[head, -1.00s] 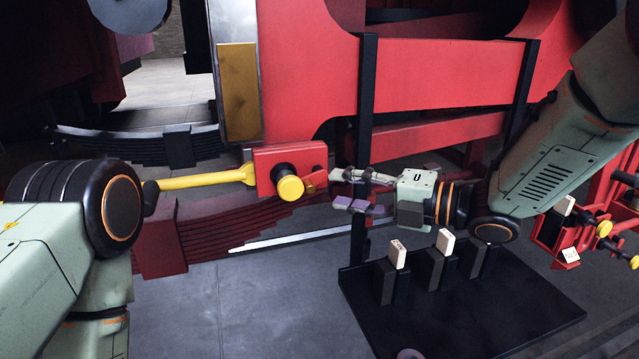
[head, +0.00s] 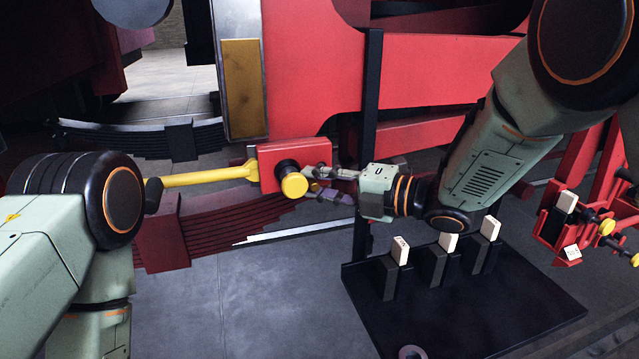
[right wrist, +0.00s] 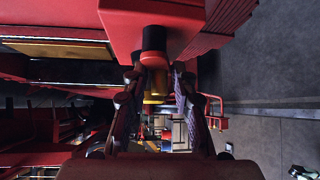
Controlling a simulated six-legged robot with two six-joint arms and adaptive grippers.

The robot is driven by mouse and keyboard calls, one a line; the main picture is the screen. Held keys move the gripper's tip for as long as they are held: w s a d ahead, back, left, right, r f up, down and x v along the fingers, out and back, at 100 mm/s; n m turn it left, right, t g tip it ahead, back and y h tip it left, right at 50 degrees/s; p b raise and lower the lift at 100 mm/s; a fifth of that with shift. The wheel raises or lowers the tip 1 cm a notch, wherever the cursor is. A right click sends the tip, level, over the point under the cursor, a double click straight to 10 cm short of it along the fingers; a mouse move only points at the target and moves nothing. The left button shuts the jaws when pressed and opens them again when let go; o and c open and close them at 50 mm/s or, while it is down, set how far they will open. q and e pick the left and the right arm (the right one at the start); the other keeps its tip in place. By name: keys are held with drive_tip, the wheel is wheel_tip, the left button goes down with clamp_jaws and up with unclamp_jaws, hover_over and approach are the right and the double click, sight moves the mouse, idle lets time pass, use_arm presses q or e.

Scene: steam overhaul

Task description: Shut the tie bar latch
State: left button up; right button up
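The tie bar is a yellow rod (head: 205,177) running left to right into a red block (head: 265,158). A black knob with a yellow cap (head: 294,185) sticks out of the block's face. My right gripper (head: 322,181) is at the block's right side, its fingers pointing left, one above the other. In the right wrist view my right gripper (right wrist: 158,88) has its fingers apart, with the knob's yellow cap (right wrist: 155,86) showing between the tips. I cannot tell whether they touch it. A small latch part beside the knob is mostly hidden. My left gripper is out of view.
A black base (head: 470,318) with several dark posts bearing pale tags stands below right. A red rack (head: 560,228) with yellow-ended knobs is at the far right. A dark upright post (head: 369,120) stands behind my right gripper. Grey floor is clear at lower middle.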

drive_tip(key=shift+s, duration=0.2)
clamp_jaws()
drive_tip(key=m+t+y+b, duration=0.1)
drive_tip(key=m+y+b, duration=0.1)
drive_tip(key=b, duration=0.2)
drive_tip(key=shift+r+m+t+b, duration=0.1)
drive_tip(key=shift+m+t+b, duration=0.2)
drive_tip(key=shift+m+b, duration=0.1)
drive_tip(key=shift+o, duration=0.9)
unclamp_jaws()
drive_tip(key=shift+o, duration=1.2)
drive_tip(key=shift+w+d+r, duration=0.1)
drive_tip(key=shift+r, duration=0.05)
drive_tip(key=shift+d, duration=0.1)
